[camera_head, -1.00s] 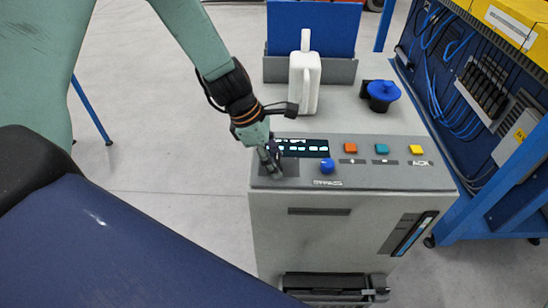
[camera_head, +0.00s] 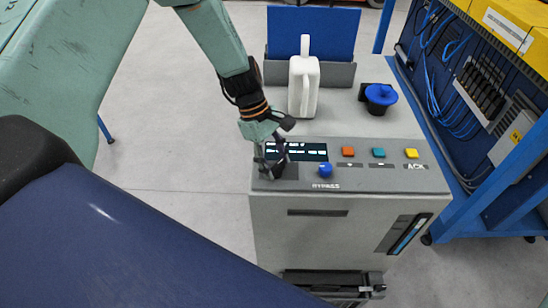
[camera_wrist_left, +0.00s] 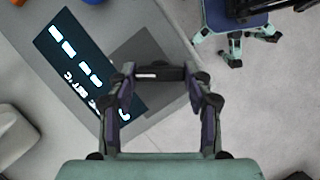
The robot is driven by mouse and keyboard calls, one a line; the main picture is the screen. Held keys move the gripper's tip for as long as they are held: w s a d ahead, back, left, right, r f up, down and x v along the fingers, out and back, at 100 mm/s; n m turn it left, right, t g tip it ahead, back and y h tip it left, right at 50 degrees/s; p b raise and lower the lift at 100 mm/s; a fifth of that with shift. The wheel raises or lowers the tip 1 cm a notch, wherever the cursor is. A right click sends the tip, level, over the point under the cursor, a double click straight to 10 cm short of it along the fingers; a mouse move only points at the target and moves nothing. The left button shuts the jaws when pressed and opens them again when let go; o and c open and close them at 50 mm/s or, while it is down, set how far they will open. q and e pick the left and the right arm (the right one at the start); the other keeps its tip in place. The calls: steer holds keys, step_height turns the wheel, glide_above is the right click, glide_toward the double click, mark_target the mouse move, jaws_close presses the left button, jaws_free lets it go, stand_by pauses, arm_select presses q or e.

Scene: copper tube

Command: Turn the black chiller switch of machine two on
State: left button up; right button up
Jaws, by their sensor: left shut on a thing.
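A grey machine (camera_head: 345,215) has a sloped control panel (camera_head: 400,175) with a dark display (camera_head: 305,151). My left gripper (camera_head: 270,171) is over the panel's left end, beside the display. In the left wrist view its two fingers (camera_wrist_left: 161,78) are spread to either side of the black switch (camera_wrist_left: 161,73), which has a short white mark. The gripper is shut on this switch, above a dark square plate (camera_wrist_left: 143,48). In the head view the fingers largely hide the switch. My right gripper is out of view.
A blue knob (camera_head: 325,170) labelled BYPASS is close right of the gripper. Orange (camera_head: 348,152), teal (camera_head: 378,153) and yellow (camera_head: 412,154) buttons are farther right. Behind stand a white handled container (camera_head: 303,85) and a blue-topped part (camera_head: 380,95). A blue rack (camera_head: 480,110) stands at right.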

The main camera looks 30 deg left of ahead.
arm_select(q)
steer(key=m+g, duration=0.1)
steer(key=m, duration=0.3)
steer(key=shift+d+f+m+g+y, duration=0.1)
steer(key=shift+m+g+y, duration=0.3)
stand_by(0.4)
steer(key=o, duration=1.2)
steer(key=shift+c, duration=0.2)
steer(key=shift+w, duration=0.1)
steer(key=v, duration=1.2)
steer(key=shift+d, duration=0.1)
